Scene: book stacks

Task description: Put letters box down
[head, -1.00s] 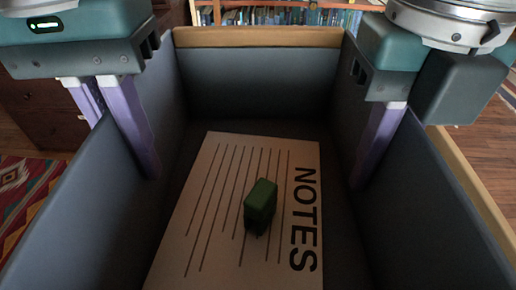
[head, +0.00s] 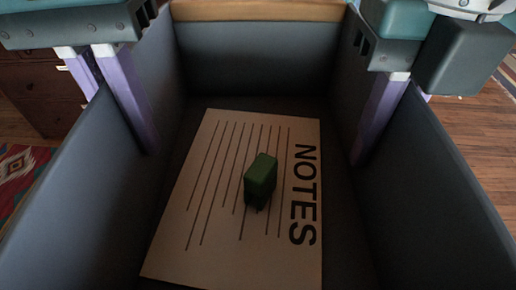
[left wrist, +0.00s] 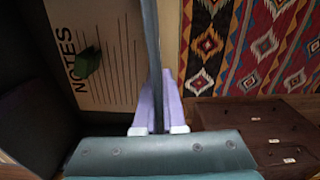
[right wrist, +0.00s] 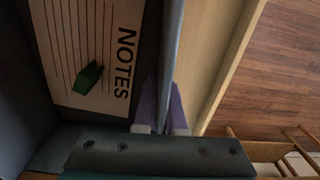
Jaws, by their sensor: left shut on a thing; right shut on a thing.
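In the left wrist view the wall (left wrist: 151,40) runs between the purple fingers. The right wrist view shows the other wall (right wrist: 172,60) between the fingers. The box's underside is hidden.
Inside the box lie a sheet marked NOTES (head: 215,190) and a small green block (head: 261,178). A dark wooden drawer unit (head: 40,95) and a patterned rug (head: 18,172) are on the left. Bare wooden floor (head: 480,130) shows on the right.

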